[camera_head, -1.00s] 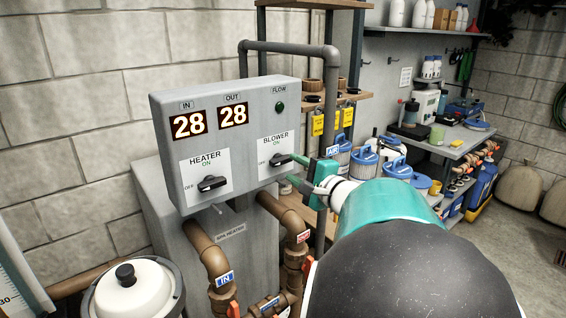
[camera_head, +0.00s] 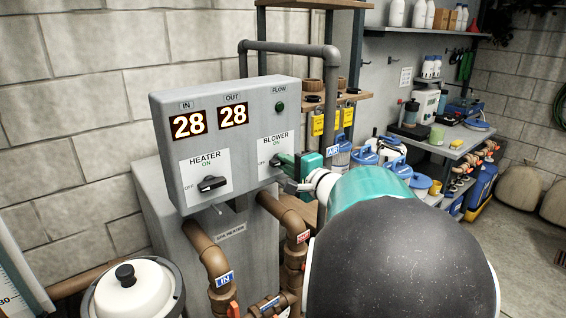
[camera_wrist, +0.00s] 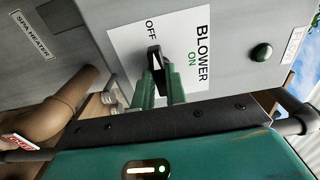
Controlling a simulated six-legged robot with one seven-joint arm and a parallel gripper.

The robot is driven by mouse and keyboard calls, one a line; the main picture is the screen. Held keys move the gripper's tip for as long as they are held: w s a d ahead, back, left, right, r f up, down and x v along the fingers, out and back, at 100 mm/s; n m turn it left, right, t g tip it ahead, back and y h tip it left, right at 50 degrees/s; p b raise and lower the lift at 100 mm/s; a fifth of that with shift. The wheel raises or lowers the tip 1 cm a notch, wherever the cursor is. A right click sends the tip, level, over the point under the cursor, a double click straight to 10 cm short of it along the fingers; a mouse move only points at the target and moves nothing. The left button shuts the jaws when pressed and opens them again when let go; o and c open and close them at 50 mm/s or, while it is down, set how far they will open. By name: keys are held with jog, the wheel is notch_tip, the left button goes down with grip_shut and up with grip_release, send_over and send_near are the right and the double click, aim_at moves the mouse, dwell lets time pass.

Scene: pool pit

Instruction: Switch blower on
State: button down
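The blower switch is a black knob (camera_wrist: 156,60) on a white label with OFF and ON marks, on the right of the grey control box (camera_head: 225,95). The knob's long handle lines up with the OFF mark in the wrist view. It also shows in the head view (camera_head: 275,160), partly covered by a finger. My gripper (camera_wrist: 161,82) has its two green fingers on either side of the handle, close together and apparently shut on it. In the head view my gripper (camera_head: 285,162) is right at the panel.
A heater knob (camera_head: 212,183) sits left of the blower on the same box, lined up with its OFF mark. Both displays read 28. A green round FLOW light (camera_head: 280,107) is above. Brown pipes (camera_head: 205,245) run below, and a grey pipe (camera_head: 290,47) passes behind.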

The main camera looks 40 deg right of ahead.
dwell(0.3)
jog(key=m, duration=1.3)
jog(key=shift+m, duration=0.4)
jog(key=m, duration=0.4)
jog(key=shift+m, duration=0.4)
jog(key=c, duration=1.3)
grip_release()
